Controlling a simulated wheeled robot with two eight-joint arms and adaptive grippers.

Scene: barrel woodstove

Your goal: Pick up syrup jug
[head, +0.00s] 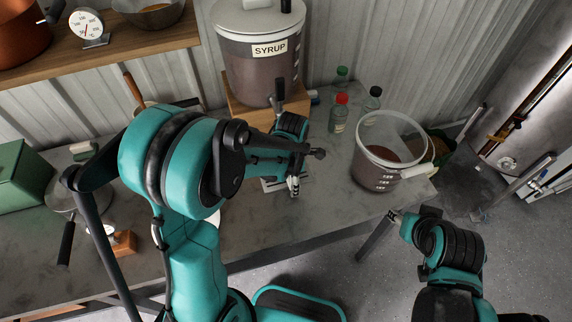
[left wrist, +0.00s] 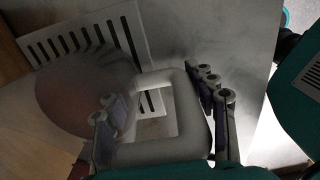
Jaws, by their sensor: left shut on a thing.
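My left gripper (head: 294,184) reaches down in front of the SYRUP-labelled dispenser (head: 262,82). In the left wrist view, the pale looped handle (left wrist: 195,118) of a jug lies between its fingers, and the gripper is shut on it. The jug's rounded, see-through, brownish body (left wrist: 75,100) is beyond the handle, over a slotted drip grate (left wrist: 125,25). In the head view my forearm hides most of this jug. A larger clear pail (head: 378,176) with brown liquid stands at the table's right end. My right gripper (head: 398,216) is beside the table's right corner; its fingers are too small to judge.
Small bottles (head: 339,115) stand behind, between the dispenser and the pail. A wooden shelf (head: 120,52) with a dial thermometer (head: 88,28) is at upper left. A green box (head: 22,178) is at the far left. The table's front middle (head: 330,205) is clear.

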